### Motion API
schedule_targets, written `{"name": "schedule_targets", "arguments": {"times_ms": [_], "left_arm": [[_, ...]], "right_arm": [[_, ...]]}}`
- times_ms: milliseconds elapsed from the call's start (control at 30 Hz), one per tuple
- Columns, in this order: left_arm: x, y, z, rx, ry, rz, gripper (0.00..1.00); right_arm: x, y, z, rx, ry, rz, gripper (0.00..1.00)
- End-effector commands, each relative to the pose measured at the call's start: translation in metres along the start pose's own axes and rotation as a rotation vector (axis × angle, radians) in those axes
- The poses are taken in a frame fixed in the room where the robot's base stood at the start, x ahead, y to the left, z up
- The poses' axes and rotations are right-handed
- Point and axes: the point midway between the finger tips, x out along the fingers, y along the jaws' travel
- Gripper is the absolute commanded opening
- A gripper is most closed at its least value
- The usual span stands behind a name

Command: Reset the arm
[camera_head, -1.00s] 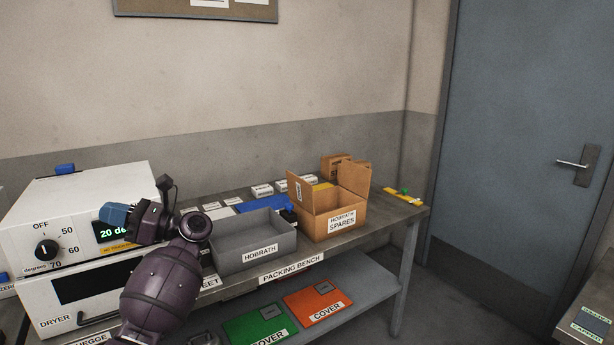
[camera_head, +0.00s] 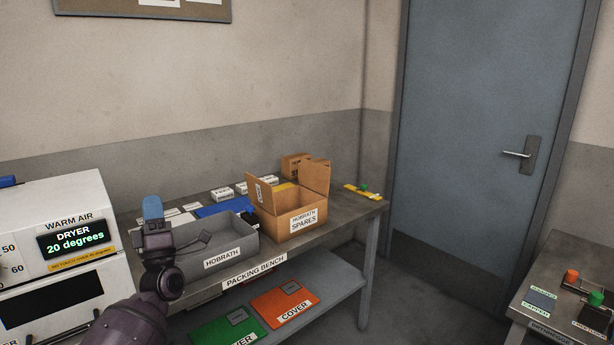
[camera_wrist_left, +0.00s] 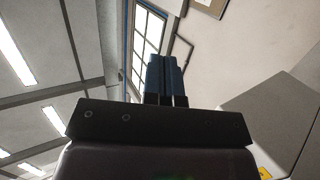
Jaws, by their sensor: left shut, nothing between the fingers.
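My left gripper (camera_head: 153,207) has blue fingertips and points upward in the head view. It stands in front of the left end of the grey HOBRATH tray and to the right of the dryer. Its blue fingers are together with nothing between them; they also show in the left wrist view (camera_wrist_left: 166,80), pointing up toward a window and the wall. My purple left arm (camera_head: 130,325) comes in from the lower left. My right gripper is in neither view.
The white dryer (camera_head: 108,205) reads 20 degrees. The packing bench (camera_head: 345,215) holds the grey HOBRATH tray (camera_head: 225,257) and an open HOBRATH SPARES carton (camera_head: 285,225). Green (camera_head: 215,335) and orange (camera_head: 270,305) covers lie on its lower shelf. Another bench (camera_head: 540,290) stands right; floor shows between.

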Motion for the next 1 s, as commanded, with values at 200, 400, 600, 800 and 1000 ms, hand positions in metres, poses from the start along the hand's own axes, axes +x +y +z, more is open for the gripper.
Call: {"name": "schedule_targets", "arguments": {"times_ms": [200, 400, 600, 800, 1000], "left_arm": [[-0.011, -0.015, 0.058, 0.312, -0.375, -0.037, 0.00], [-0.038, -0.043, 0.095, 0.639, -0.706, -0.062, 0.00], [-0.067, -0.073, 0.108, 0.934, -0.978, -0.087, 0.00], [-0.088, -0.097, 0.107, 1.142, -1.161, -0.112, 0.00], [-0.116, -0.114, 0.097, 1.282, -1.301, -0.140, 0.00]], "right_arm": [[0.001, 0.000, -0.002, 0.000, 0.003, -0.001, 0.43], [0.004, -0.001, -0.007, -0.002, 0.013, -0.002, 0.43], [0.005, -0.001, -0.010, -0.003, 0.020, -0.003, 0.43], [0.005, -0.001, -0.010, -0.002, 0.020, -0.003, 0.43], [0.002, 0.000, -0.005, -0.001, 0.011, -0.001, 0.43]]}}
